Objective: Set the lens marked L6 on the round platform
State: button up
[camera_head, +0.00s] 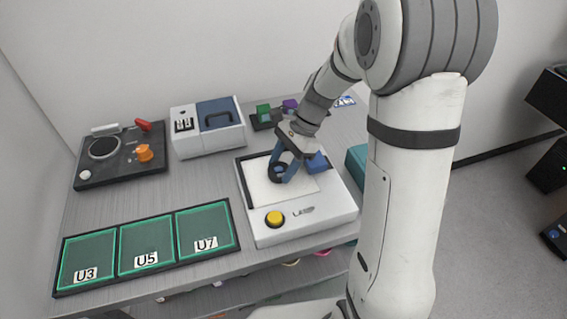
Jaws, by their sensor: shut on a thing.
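My gripper (281,176), with blue fingers, reaches down over the white device with a yellow button. It is shut on a small dark round piece (277,174), low over the pale top plate. I cannot read an L6 mark on it, and the fingers partly hide it. I cannot tell whether it touches the plate. A round disc with a pale rim (104,147) sits on a dark board at the far left. I cannot tell whether it is the round platform.
The white device (331,223) has a yellow button (275,218). Green mats marked U3 (88,254), U5 (146,241) and U7 (203,227) lie in front. An orange knob (144,153) and a white-and-blue case (183,145) stand behind. Bare table lies between.

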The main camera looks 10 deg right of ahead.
jog(key=o, duration=0.5)
jog(key=shift+f, duration=0.2)
jog(key=o, duration=0.5)
jog(key=shift+r, duration=0.1)
